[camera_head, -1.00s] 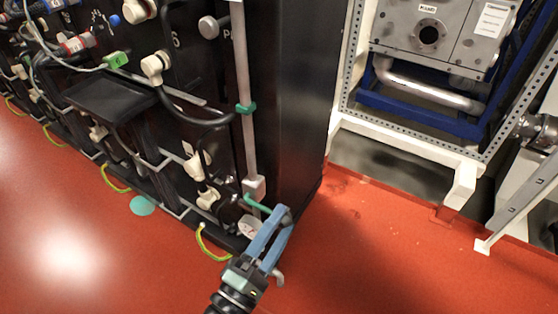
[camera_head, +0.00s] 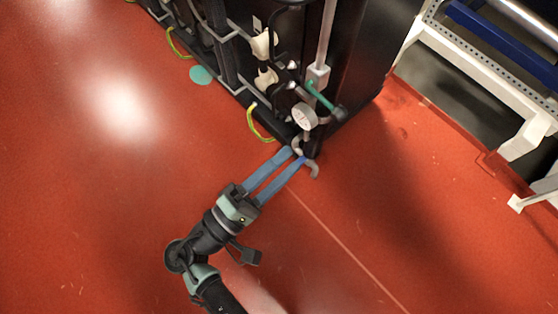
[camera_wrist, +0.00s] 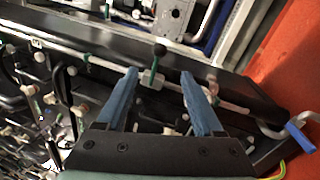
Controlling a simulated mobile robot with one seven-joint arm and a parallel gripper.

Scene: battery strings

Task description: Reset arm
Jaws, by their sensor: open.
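My gripper (camera_head: 297,157) has two blue fingers, spread apart with nothing between them. It is near the bottom corner of the black battery rack (camera_head: 362,60), in front of and below a green lever (camera_head: 318,95) with a black knob (camera_head: 340,113). In the picture, the fingertips lie close to a grey hooked pipe end (camera_head: 313,170); I cannot tell if they touch.
Yellow-green cables (camera_head: 259,124) hang at the rack's foot. A white frame (camera_head: 485,75) with a blue bar stands at right. The red floor (camera_head: 90,190) is clear on the left and in front.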

